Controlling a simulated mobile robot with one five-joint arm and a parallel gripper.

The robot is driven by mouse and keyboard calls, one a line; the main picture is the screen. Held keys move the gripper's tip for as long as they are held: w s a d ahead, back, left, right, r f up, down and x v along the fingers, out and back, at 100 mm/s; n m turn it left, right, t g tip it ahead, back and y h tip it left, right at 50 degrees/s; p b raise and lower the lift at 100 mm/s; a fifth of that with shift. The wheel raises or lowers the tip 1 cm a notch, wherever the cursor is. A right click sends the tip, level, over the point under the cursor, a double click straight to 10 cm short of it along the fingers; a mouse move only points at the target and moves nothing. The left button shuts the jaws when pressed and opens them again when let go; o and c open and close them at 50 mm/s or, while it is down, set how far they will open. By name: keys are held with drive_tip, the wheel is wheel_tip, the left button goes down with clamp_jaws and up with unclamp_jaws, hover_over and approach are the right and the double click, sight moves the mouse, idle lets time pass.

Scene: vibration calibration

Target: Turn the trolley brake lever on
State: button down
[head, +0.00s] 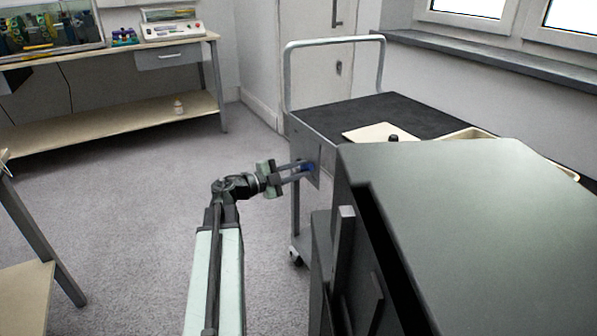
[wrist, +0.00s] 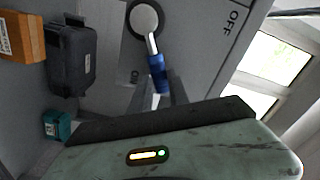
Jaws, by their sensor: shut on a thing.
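The trolley (head: 318,139) stands right of centre in the head view, with a dark top and a raised pale push handle. The brake lever is on its end panel. In the wrist view the lever has a round pale hub (wrist: 144,18), a short metal stem and a blue grip (wrist: 157,72). The blue grip also shows small in the head view (head: 307,168). My gripper (wrist: 161,92) is shut on the blue grip, its fingers on either side. An OFF label (wrist: 235,18) is at the upper right; an ON label (wrist: 135,76) is left of the grip.
A tan board (head: 375,132) and a pale tray (head: 468,134) lie on the trolley top. A bench (head: 110,52) with equipment stands at the back left. The wrist view shows an orange box (wrist: 22,36), a dark case (wrist: 70,55) and a teal box (wrist: 57,125). Open floor lies left.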

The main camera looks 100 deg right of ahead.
drive_tip(key=shift+d, duration=0.2)
drive_tip(key=c, duration=1.5)
unclamp_jaws()
drive_tip(key=shift+o, duration=1.3)
drive_tip(key=shift+s, duration=0.2)
drive_tip(key=v, duration=0.7)
drive_tip(key=shift+w+a, duration=0.2)
drive_tip(key=shift+w, duration=0.15)
